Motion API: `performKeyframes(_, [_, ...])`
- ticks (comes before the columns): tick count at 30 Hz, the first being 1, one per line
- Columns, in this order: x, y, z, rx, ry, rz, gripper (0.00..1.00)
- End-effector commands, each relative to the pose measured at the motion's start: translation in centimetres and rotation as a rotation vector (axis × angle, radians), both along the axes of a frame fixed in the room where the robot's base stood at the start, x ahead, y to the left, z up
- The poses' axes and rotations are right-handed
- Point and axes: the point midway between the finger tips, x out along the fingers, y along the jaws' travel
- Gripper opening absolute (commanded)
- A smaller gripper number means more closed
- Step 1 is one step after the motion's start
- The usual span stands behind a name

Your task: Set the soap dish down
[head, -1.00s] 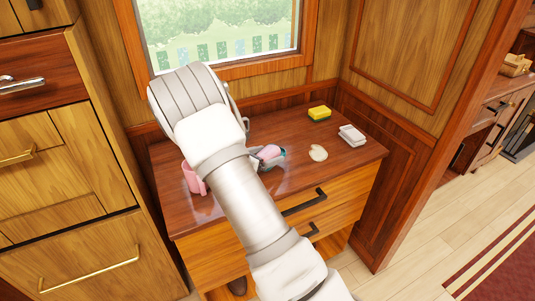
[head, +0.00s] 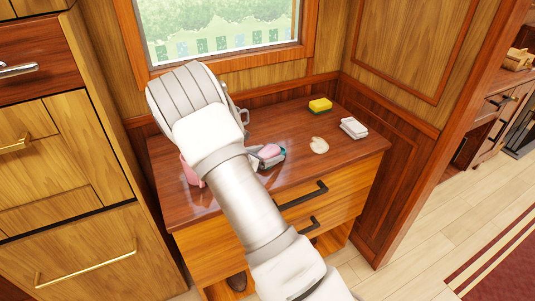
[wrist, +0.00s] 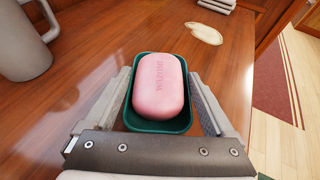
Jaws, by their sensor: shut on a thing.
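The soap dish is a dark green tray (wrist: 158,126) with a pink bar of soap (wrist: 160,86) lying in it. My gripper (wrist: 162,100) has one finger on each side of the dish and is shut on it. In the wrist view the dish is low over the brown wooden top, and I cannot tell whether it touches it. In the head view the pink soap (head: 269,151) shows just right of my arm, which hides part of the dish and gripper.
The wooden cabinet top (head: 300,117) holds a yellow and green sponge (head: 320,106), a folded white cloth (head: 353,128) and a cream-coloured flat piece (head: 319,146). A pink cup (head: 190,172) stands at left, partly hidden. A grey mug (wrist: 22,42) is near the gripper's left.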

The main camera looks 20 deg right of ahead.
Motion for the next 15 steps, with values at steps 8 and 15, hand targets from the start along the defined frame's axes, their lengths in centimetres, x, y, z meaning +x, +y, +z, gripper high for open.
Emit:
performKeyframes(8, [0.01, 0.00, -0.13, -0.001, 0.000, 0.000, 1.00])
performKeyframes(15, [-0.19, 0.53, 0.08, 0.001, 0.001, 0.002, 1.00])
